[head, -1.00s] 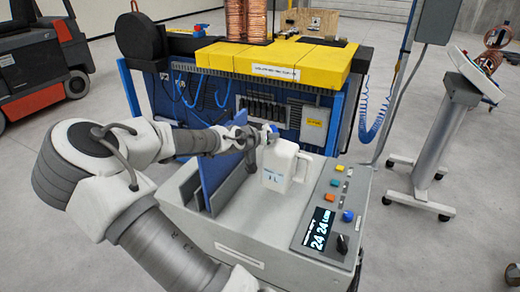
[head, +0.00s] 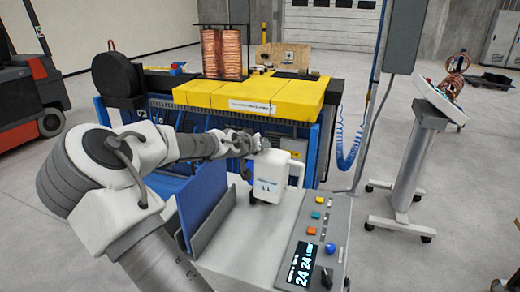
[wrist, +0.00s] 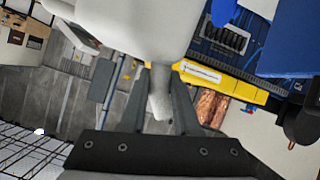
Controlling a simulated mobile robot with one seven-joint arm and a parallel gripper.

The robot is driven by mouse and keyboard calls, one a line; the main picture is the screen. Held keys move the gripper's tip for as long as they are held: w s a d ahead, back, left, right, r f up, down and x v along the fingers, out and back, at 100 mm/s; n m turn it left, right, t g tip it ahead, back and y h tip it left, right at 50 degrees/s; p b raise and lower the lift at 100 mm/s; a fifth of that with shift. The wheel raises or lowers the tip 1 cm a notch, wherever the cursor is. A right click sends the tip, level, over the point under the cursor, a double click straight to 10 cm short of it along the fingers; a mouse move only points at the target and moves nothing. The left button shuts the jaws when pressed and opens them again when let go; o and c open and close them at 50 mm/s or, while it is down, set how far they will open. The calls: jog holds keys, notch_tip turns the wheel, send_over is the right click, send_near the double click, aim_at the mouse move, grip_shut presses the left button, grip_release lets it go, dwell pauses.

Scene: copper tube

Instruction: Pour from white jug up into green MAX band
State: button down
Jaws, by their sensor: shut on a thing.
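The white jug (head: 277,180) is above or on the back part of the grey cabinet top, roughly upright, with a small label low on its front and its handle on the right. I cannot tell whether its base touches the cabinet. My gripper (head: 260,147) is at its top. In the wrist view my gripper (wrist: 163,98) has both fingers on a narrow pale part that joins the white jug body (wrist: 135,28). The jug's opening and its contents are hidden. I cannot see a green MAX band in either view.
A blue upright plate (head: 203,205) stands left of the jug. The control panel (head: 318,225) with buttons and a display is to the right. Behind is a blue machine with a yellow top (head: 250,95) and copper coils (head: 222,53). A wheeled stand (head: 412,165) is further right.

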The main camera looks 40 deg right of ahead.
notch_tip(320, 180, up, 8)
jog(key=p, duration=0.4)
jog(key=shift+w+f+p, duration=0.1)
jog(key=shift+f+p, duration=0.05)
jog(key=shift+p, duration=0.15)
notch_tip(320, 180, up, 6)
jog(key=shift+f, duration=0.25)
dwell(0.5)
